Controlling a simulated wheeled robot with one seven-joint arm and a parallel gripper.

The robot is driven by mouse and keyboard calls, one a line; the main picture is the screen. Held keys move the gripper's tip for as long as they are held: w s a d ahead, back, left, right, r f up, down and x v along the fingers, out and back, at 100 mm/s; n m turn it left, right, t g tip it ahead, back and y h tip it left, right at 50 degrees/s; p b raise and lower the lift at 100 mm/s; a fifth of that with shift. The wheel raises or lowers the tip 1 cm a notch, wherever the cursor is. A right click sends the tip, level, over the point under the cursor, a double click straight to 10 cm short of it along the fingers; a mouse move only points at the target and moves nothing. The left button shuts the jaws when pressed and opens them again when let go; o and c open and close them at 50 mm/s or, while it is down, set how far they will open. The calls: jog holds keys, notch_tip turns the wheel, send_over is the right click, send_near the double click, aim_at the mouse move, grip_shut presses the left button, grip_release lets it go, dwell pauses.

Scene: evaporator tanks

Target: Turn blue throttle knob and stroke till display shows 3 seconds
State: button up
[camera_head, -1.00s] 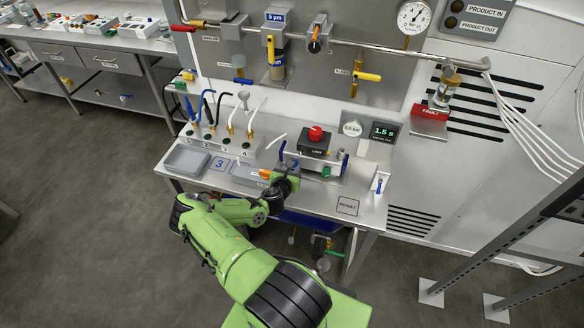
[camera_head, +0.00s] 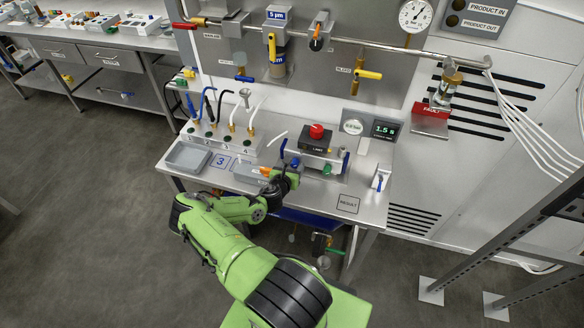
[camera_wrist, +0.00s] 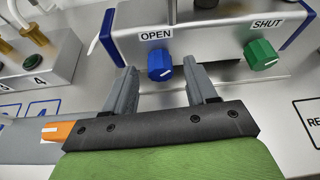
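The blue knob (camera_wrist: 159,66) is on the front face of a grey metal block (camera_wrist: 210,42), under the word OPEN, with a white pointer line on it. In the head view the blue knob (camera_head: 295,163) shows small, just beyond my gripper (camera_head: 284,177). In the wrist view my gripper (camera_wrist: 160,82) is open, with its fingers spread left and right of the knob and a gap to each side. How deep the knob sits between the fingers is hard to tell. The display (camera_head: 385,130) reads 1.5 s in green digits.
A green knob (camera_wrist: 260,54) sits under SHUT, right of the blue one. A red knob (camera_head: 317,131) tops a black box on the block. Numbered hose ports (camera_head: 220,138) and a grey tray (camera_head: 187,157) are left. A RESULT square (camera_head: 348,204) is right.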

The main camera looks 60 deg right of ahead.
jog(key=b+v, duration=0.1)
jog(key=v, duration=1.4)
jog(key=shift+a, duration=0.3)
jog(key=shift+s+r, duration=0.1)
jog(key=shift+s, duration=0.1)
